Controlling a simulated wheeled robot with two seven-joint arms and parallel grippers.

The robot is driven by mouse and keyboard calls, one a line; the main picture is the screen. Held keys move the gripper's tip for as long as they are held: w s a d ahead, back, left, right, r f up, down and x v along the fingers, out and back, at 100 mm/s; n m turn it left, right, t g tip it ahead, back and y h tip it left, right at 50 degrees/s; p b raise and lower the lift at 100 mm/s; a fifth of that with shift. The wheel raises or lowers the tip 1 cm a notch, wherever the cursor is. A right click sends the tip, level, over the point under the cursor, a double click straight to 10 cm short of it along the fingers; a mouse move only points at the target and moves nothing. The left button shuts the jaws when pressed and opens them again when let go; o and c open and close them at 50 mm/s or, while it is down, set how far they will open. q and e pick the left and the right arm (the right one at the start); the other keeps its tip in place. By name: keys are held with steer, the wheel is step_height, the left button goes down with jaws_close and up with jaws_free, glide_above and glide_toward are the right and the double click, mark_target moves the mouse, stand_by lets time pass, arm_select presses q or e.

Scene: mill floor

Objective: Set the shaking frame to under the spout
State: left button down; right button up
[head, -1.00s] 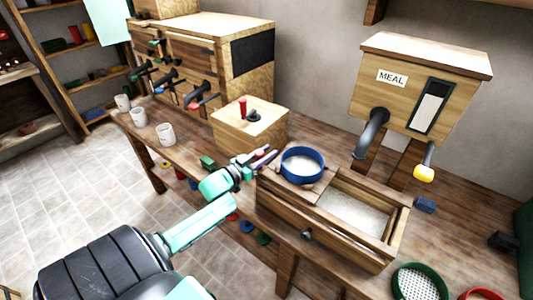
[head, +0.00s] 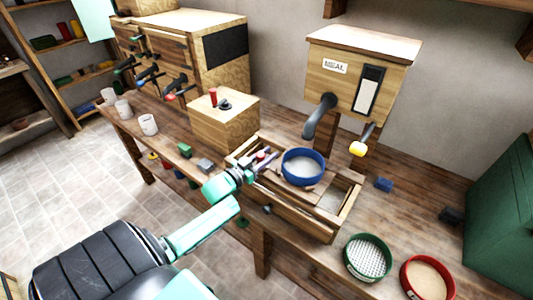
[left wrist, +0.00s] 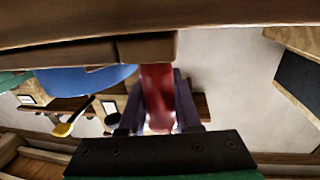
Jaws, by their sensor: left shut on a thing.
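The shaking frame (head: 280,182) is a wooden slide on a long wooden trough (head: 298,221), with a blue-rimmed sieve (head: 303,181) on it. My left gripper (head: 262,163) comes from the left and is shut on the frame's red handle (left wrist: 157,95), which lies between the fingers in the left wrist view. The dark curved spout (head: 318,118) comes down from the meal box (head: 352,83). In the head view its mouth shows just above the sieve's back rim; exact alignment in depth is hard to tell. My right gripper is out of view.
A green-rimmed sieve (head: 345,268) and a red-rimmed sieve (head: 407,287) lie right of the trough on the bench. A yellow-knobbed lever (head: 358,149) hangs from the meal box. A wooden box with a red knob (head: 224,122) stands left of the trough; white cups (head: 148,125) stand farther left.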

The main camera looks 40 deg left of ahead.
arm_select(q)
steer(key=shift+d+f, duration=0.15)
steer(key=shift+f, duration=0.05)
steer(key=c, duration=0.6)
jaws_free()
steer(key=shift+d, duration=0.1)
steer(key=shift+r, duration=0.15)
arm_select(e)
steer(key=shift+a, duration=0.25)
arm_select(q)
steer(key=shift+s, duration=0.1)
steer(key=s+a+b, duration=0.1)
steer(key=s+a, duration=0.1)
steer(key=s, duration=1.2)
steer(key=shift+s+b, duration=0.15)
steer(key=shift+b, duration=0.15)
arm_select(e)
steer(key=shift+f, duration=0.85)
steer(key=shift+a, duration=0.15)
